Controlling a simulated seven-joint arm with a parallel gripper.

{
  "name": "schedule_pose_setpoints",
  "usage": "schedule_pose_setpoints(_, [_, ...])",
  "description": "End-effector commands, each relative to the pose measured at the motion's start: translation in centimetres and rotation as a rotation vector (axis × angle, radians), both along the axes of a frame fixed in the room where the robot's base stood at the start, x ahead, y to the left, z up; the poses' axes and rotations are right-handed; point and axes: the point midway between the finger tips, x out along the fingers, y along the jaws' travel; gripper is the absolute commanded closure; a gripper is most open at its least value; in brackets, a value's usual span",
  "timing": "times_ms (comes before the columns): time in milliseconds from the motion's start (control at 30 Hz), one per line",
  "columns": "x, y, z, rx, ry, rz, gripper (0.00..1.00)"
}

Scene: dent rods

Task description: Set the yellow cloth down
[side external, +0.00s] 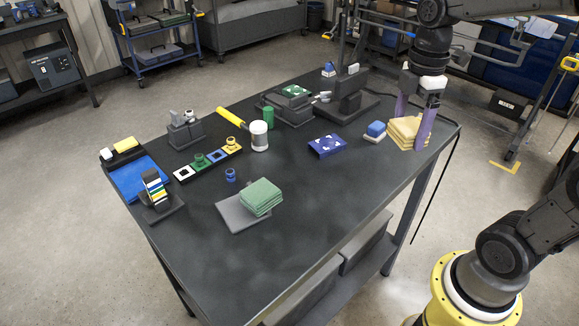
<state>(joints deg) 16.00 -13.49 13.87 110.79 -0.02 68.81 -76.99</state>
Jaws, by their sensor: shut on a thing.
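The yellow cloth (405,131) is a folded, layered stack near the right corner of the dark table (310,215). My gripper (410,130) points down over it, with one purple finger on either side. The fingers are shut on the cloth and hide parts of it. The cloth is at or very near the table top; I cannot tell whether it touches.
A dark blue patterned box (327,146) lies further left. A green folded cloth (261,197) rests on a grey pad (232,214). The table's front right area is clear.

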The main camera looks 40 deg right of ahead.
Motion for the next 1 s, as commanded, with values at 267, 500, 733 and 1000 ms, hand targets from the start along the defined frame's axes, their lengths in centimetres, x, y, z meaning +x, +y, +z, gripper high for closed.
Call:
schedule_pose_setpoints(267, [8.1, 6.8, -0.5, 0.001, 0.004, 0.388, 0.66])
schedule_pose_setpoints(500, [9.5, 10.7, -1.9, 0.000, 0.002, 0.499, 0.66])
schedule_pose_setpoints(733, [12.6, 11.4, -3.5, 0.001, 0.004, 0.509, 0.66])
schedule_pose_setpoints(1000, [18.5, 11.9, -6.2, 0.000, 0.002, 0.508, 0.66])
